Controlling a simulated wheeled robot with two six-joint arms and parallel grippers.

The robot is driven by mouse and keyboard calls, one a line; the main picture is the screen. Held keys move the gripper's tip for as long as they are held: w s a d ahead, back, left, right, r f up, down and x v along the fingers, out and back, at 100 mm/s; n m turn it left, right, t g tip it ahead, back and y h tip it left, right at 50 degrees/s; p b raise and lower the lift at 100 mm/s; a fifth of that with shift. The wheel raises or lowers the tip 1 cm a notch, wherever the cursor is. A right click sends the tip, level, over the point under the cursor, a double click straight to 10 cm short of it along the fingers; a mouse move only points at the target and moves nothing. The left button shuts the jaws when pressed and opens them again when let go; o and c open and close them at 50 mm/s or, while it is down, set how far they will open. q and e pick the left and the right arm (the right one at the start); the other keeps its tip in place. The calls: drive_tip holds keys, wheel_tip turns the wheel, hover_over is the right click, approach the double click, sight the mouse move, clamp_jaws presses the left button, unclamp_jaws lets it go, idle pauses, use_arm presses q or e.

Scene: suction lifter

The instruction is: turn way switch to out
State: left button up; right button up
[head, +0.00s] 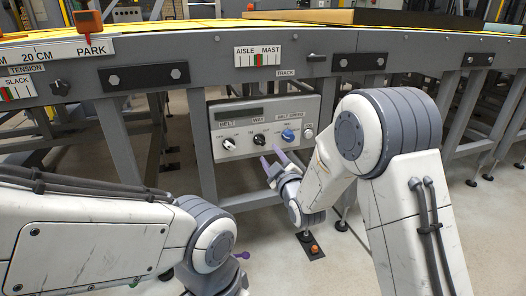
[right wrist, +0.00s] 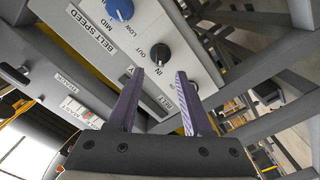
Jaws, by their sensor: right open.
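The way switch (head: 259,139) is a black knob on the grey control panel (head: 265,115), under the word WAY. It also shows in the right wrist view (right wrist: 160,54), with IN and OUT printed beside it; its pale mark appears to face IN. My right gripper (head: 271,156) is open and empty just in front of and below the knob. In the right wrist view its purple fingers (right wrist: 160,75) point at the knob, seemingly without touching it. My left gripper is mostly hidden behind my own arm; only purple bits (head: 241,255) show.
On the panel, a belt knob (head: 228,144) sits left of the way switch and a blue belt speed knob (head: 288,135) right of it. The grey conveyor rail (head: 220,66) runs above, and a support leg (head: 203,150) stands at the panel's left.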

sight(262, 143)
drive_tip(key=b+x, duration=0.1)
drive_tip(key=x, duration=0.5)
drive_tip(key=shift+f+b, duration=0.15)
drive_tip(key=shift+b, duration=0.15)
drive_tip(key=shift+w+a, duration=0.2)
drive_tip(key=shift+w, duration=0.45)
clamp_jaws()
